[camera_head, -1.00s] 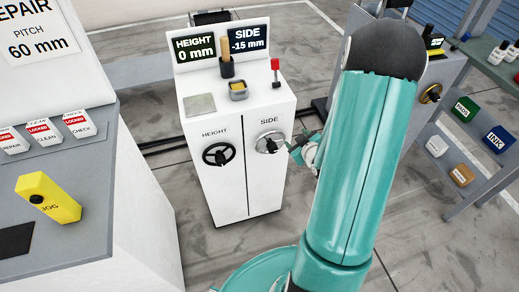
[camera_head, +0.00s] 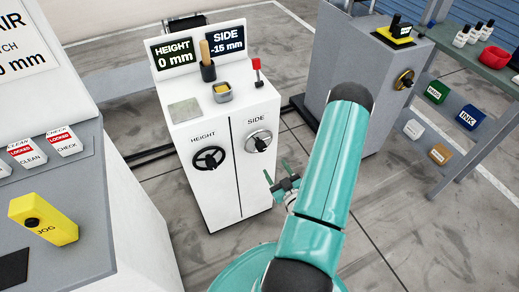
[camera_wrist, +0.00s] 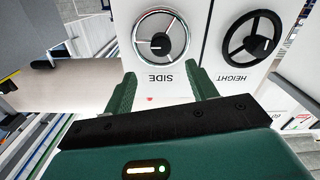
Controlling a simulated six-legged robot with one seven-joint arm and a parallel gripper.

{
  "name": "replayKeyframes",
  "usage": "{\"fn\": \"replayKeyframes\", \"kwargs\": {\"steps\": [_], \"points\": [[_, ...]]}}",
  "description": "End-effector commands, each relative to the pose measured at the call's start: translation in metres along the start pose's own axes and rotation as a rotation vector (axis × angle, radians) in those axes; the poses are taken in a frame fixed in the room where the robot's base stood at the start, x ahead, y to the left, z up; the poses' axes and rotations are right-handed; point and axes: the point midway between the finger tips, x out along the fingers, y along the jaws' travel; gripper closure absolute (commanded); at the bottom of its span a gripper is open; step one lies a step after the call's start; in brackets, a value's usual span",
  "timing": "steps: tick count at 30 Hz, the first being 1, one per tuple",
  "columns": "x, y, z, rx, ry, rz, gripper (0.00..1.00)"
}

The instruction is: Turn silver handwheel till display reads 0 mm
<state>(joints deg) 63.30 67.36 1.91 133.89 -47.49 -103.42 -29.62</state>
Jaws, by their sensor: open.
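The silver handwheel (camera_head: 258,141) sits under the word SIDE on the front of the white cabinet (camera_head: 219,119). It has a dark knob. In the wrist view the silver handwheel (camera_wrist: 161,36) appears upside down, beyond my fingertips. The SIDE display (camera_head: 227,39) reads -15 mm. The HEIGHT display (camera_head: 174,52) reads 0 mm. My gripper (camera_head: 277,179) is open and empty, in front of the cabinet, below and right of the silver handwheel and apart from it. In the wrist view my gripper (camera_wrist: 163,88) has its two green fingers spread.
A black handwheel (camera_head: 209,157) sits left of the silver one, under HEIGHT. A red-topped lever (camera_head: 257,70) and a brush in a black cup (camera_head: 208,70) stand on the cabinet top. A grey cabinet (camera_head: 357,75) stands right, a yellow JOG box (camera_head: 43,219) left.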

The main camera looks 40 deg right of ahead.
Motion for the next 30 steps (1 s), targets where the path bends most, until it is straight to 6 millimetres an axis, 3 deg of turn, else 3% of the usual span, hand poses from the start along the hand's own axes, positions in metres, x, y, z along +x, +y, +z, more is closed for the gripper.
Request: {"fn": "replayKeyframes", "kwargs": {"steps": [15, 21, 29, 30], "points": [[0.1, -0.005, -0.002, 0.0, 0.004, -0.006, 0.43], [0.116, -0.007, -0.002, 0.001, 0.002, -0.006, 0.43], [0.117, -0.007, -0.002, 0.001, 0.001, -0.006, 0.43], [0.116, -0.007, -0.002, 0.001, 0.001, -0.006, 0.51]]}}
